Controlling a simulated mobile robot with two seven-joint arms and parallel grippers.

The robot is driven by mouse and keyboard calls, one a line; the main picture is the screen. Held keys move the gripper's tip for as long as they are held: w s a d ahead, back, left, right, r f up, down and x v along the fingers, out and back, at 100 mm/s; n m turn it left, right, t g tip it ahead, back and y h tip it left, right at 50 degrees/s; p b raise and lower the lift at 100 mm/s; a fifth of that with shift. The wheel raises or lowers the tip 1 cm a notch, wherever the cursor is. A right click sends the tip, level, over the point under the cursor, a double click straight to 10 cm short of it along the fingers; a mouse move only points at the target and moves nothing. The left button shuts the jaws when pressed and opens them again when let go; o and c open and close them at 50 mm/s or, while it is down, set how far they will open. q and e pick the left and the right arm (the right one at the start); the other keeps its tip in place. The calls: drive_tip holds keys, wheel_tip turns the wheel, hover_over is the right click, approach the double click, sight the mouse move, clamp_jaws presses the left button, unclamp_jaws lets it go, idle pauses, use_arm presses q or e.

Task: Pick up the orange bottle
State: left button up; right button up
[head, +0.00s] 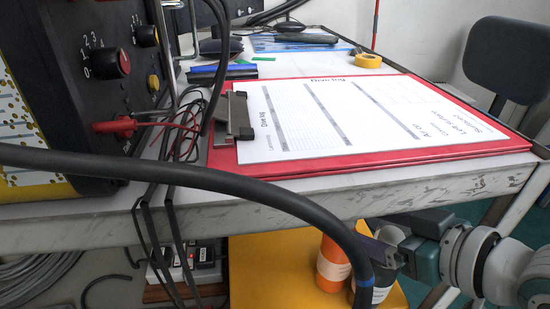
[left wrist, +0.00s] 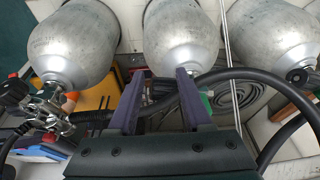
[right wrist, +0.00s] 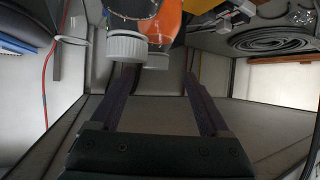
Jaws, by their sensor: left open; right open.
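The orange bottle (head: 333,262) stands upright with a pale label on a yellow surface below the tabletop in the head view. A black hose crosses in front of it and hides part of it. In the right wrist view the orange bottle (right wrist: 168,20) appears inverted at the top, partly behind a nearer white-capped bottle (right wrist: 125,46). My right gripper (right wrist: 160,78) is open and empty, its fingers pointing toward the bottles. In the head view its purple finger is just right of the orange bottle. My left gripper (left wrist: 158,80) is open near silver cylinders, away from the bottle.
A dark bottle with a white label (head: 382,285) stands close right of the orange one. The yellow surface (head: 265,270) lies under the table edge (head: 300,212). A thick black hose (head: 250,190) crosses the front. Silver cylinders (left wrist: 180,35) and another hose surround the left gripper.

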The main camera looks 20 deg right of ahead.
sight(337, 252)
drive_tip(key=b+x, duration=0.2)
drive_tip(key=x, duration=0.2)
drive_tip(key=shift+w+d+f+b, duration=0.2)
drive_tip(key=shift+d+f+b, duration=0.15)
drive_tip(key=shift+f+b, duration=0.1)
drive_tip(key=shift+w+a+f, duration=0.1)
drive_tip(key=shift+w, duration=0.35)
drive_tip(key=shift+c, duration=1.4)
drive_tip(key=c, duration=0.9)
clamp_jaws()
